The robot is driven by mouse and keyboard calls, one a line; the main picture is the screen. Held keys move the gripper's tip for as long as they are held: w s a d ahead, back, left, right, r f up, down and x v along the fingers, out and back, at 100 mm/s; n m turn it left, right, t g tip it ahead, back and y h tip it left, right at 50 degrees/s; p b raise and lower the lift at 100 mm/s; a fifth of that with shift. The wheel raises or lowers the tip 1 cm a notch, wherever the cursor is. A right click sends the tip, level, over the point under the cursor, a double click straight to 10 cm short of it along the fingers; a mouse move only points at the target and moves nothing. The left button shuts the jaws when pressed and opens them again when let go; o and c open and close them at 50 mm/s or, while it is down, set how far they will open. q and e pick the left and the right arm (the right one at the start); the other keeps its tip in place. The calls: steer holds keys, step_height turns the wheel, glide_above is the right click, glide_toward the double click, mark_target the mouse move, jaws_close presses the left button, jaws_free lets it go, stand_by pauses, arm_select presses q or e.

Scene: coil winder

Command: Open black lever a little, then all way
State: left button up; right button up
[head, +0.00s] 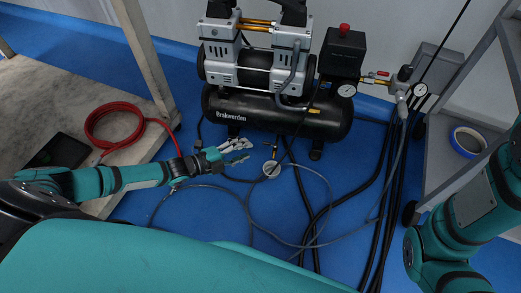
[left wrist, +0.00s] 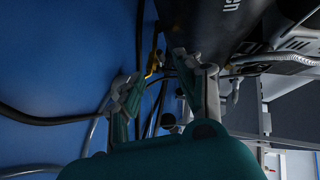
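I cannot clearly make out the black lever in either view. My left gripper (head: 243,152) is open and empty, just left of the brass fitting, with a small gap to it. In the left wrist view, brass parts (left wrist: 154,62) show beyond and between the spread fingers (left wrist: 157,75), under the dark tank (left wrist: 210,22). My right arm shows at the right edge of the head view, but its gripper does not show.
Black and grey hoses (head: 385,190) run over the floor right of the fitting. A table (head: 50,95) with a coiled red hose (head: 113,128) stands at left. A grey shelf cart (head: 445,165) holding a blue tape roll (head: 467,142) stands at right.

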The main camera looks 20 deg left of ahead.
mark_target(270, 144)
arm_select(q)
steer(key=b+x, duration=0.3)
steer(key=x, duration=0.3)
steer(key=shift+f, duration=0.15)
steer(key=shift+w+d, duration=0.3)
steer(key=shift+w, duration=0.15)
jaws_close()
